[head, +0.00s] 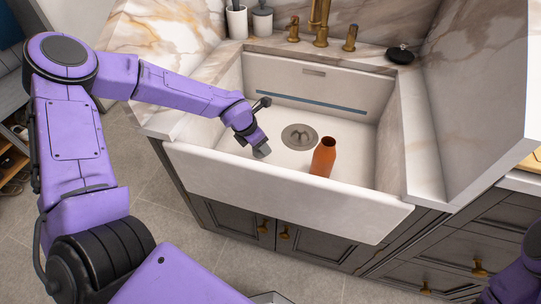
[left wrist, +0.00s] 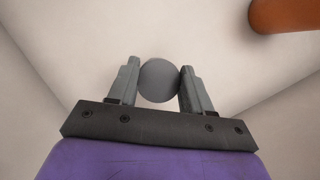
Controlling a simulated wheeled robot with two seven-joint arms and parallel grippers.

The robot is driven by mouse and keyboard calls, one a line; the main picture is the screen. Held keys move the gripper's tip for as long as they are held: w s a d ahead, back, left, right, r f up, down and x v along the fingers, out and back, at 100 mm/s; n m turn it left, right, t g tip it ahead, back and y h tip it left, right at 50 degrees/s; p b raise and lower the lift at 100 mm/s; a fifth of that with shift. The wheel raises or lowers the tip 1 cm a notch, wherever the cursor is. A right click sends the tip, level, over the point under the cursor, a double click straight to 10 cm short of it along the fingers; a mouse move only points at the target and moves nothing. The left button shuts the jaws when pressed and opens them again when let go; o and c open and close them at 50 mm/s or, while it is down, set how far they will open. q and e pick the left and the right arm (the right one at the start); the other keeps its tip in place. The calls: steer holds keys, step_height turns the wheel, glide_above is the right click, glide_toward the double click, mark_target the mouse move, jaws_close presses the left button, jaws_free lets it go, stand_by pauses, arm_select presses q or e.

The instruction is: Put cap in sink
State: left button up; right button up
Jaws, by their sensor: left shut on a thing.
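My left gripper (head: 261,149) reaches over the front left part of the white sink (head: 290,196) and points down into it. In the left wrist view my left gripper (left wrist: 159,85) is shut on a round grey cap (left wrist: 158,80), held between its two fingers. The cap is hard to make out in the head view. The sink's pale inside shows behind the cap in the wrist view. My right gripper is out of view.
An orange-brown bottle (head: 323,157) with an open top stands in the sink, right of my left gripper; it also shows in the left wrist view (left wrist: 284,14). A round drain (head: 299,137) is behind. Brass taps (head: 320,24) and a black dish (head: 400,54) are on the back counter.

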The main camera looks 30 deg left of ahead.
mark_target(261, 154)
arm_select(q)
step_height(261, 154, down, 4)
steer(key=shift+f+b, duration=0.1)
steer(key=shift+b, duration=0.45)
steer(key=shift+f, duration=0.3)
steer(key=shift+w, duration=0.1)
steer(key=shift+r, duration=0.1)
steer(key=shift+f, duration=0.2)
steer(key=o, duration=1)
